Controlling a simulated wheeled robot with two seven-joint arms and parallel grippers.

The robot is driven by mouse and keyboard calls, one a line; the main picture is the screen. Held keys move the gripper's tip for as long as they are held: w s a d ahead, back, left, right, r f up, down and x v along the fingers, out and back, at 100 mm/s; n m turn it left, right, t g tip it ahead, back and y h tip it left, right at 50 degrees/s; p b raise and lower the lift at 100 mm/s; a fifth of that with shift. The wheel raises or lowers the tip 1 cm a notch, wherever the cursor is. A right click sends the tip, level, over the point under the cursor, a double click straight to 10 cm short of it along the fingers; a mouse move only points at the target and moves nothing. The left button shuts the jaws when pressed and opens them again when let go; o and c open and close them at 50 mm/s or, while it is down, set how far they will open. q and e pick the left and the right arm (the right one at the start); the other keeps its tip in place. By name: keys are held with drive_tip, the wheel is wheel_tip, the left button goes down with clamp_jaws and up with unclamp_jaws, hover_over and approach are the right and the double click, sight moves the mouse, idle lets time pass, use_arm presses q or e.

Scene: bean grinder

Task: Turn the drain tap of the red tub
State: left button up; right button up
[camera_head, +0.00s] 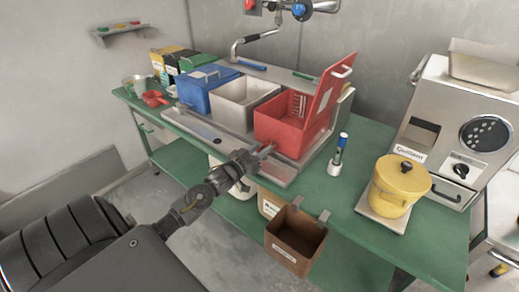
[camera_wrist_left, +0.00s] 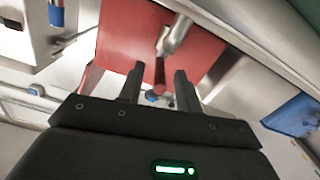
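The red tub (camera_head: 285,128) sits at the right end of a metal rack with its red lid (camera_head: 330,92) raised. In the left wrist view the red tub wall (camera_wrist_left: 120,38) fills the upper middle. A metal drain tap (camera_wrist_left: 177,33) with a red lever (camera_wrist_left: 160,70) sticks out from it. My left gripper (camera_head: 265,151) is at the front of the red tub. Its two fingers (camera_wrist_left: 158,78) are apart, one on each side of the red lever, with gaps visible. In the head view the tap is mostly hidden by the gripper. My right gripper is not in view.
A blue tub (camera_head: 205,92) and a white tub (camera_head: 245,100) stand left of the red one. A brown bin (camera_head: 296,240) hangs at the green table's front edge. A marker stand (camera_head: 338,155), a yellow pot (camera_head: 400,182) and a steel machine (camera_head: 450,130) are on the right.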

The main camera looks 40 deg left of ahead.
use_arm(q)
drive_tip(key=shift+w, duration=0.3)
clamp_jaws()
idle(0.3)
